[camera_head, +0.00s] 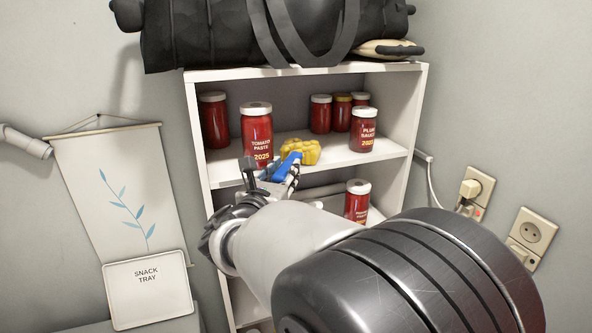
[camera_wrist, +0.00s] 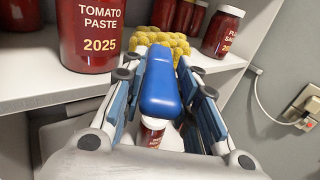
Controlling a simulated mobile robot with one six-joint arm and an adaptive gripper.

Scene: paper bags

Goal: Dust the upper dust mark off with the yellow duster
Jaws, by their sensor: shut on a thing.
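The yellow duster (camera_head: 301,151) has a knobbly yellow head and a blue handle. My gripper (camera_head: 274,172) is shut on the handle, which shows between the fingers in the wrist view (camera_wrist: 161,85). The duster's head is at the upper shelf board (camera_head: 229,168), close to its front edge and just right of the tomato paste jar (camera_head: 257,135). I cannot tell whether the head touches the board. I can make out no dust mark in either view; the head, the jars or my arm may cover it.
Several red jars stand on the upper shelf, including a plum sauce jar (camera_head: 364,129) at the right. Another jar (camera_head: 357,201) stands on the shelf below. A black bag (camera_head: 210,35) lies on top of the shelf unit. Sockets (camera_head: 538,231) are on the right wall.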

